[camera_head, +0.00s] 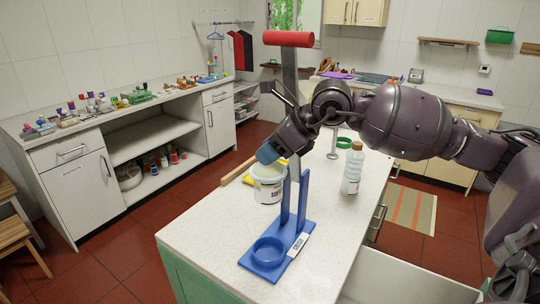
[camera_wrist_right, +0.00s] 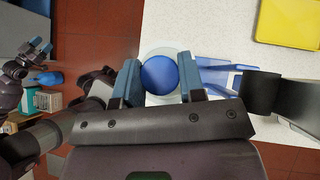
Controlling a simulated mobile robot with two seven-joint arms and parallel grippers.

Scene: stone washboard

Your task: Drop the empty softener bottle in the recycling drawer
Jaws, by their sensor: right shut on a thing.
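My right gripper (camera_head: 268,153) reaches over the counter with its blue fingertips pointing down. It is shut on the blue cap (camera_wrist_right: 160,74) of a white container (camera_head: 269,186) with partly readable lettering, which I take for the softener bottle. The wrist view shows the cap between both fingers and the pale body around it. Whether its base touches the counter I cannot tell. A white drawer (camera_head: 400,280) stands open at the bottom right; its contents and any recycling label are hidden. My left gripper (camera_wrist_right: 38,62) shows small at the wrist view's left edge, its jaws unclear.
A blue stand (camera_head: 262,270) with a ring and uprights is just in front of the container. A clear bottle with a tan cap (camera_head: 351,172) stands to the right. The counter's front left (camera_head: 205,232) is clear.

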